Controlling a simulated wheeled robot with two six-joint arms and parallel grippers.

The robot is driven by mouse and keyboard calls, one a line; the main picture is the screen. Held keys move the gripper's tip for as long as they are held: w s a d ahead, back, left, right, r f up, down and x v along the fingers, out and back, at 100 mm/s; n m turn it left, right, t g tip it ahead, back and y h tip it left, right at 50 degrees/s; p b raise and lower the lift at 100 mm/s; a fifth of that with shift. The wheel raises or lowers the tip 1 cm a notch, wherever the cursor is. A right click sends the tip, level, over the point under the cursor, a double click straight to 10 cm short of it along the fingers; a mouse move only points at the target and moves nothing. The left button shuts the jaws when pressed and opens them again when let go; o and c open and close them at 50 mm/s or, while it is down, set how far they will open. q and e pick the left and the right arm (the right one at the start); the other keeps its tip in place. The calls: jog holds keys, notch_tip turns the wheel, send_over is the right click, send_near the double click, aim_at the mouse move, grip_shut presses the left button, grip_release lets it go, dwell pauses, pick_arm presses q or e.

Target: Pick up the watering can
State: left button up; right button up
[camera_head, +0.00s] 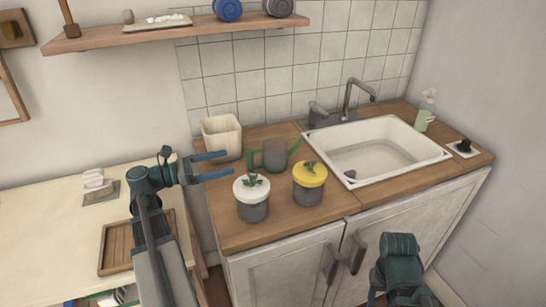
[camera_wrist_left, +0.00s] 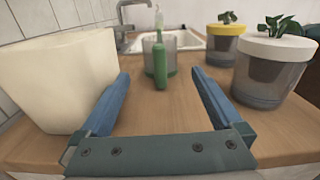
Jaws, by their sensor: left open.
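The watering can (camera_head: 275,156) is grey with a green handle and spout, and stands upright on the wooden counter near the sink. In the left wrist view the watering can (camera_wrist_left: 159,62) is ahead, centred between the fingers, with its green handle toward me. My left gripper (camera_head: 222,165) is open and empty, to the left of the can and apart from it. Its two blue fingers (camera_wrist_left: 160,95) show low over the counter in the left wrist view. My right arm shows at the lower right of the head view, but its fingers are not visible.
A cream square container (camera_head: 222,138) stands behind my left gripper. A white-rimmed pot (camera_head: 252,198) and a yellow-rimmed pot (camera_head: 309,184) with plants stand in front of the can. The white sink (camera_head: 375,148) is to the right. A wooden shelf (camera_head: 170,35) hangs above.

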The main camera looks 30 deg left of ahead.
pick_arm(q)
jog(key=x, duration=1.2)
jog(key=shift+w+d, duration=0.25)
jog(key=shift+w, duration=0.05)
jog(key=c, duration=1.4)
jog(key=shift+r, duration=0.1)
notch_tip(320, 180, up, 10)
jog(key=p, duration=1)
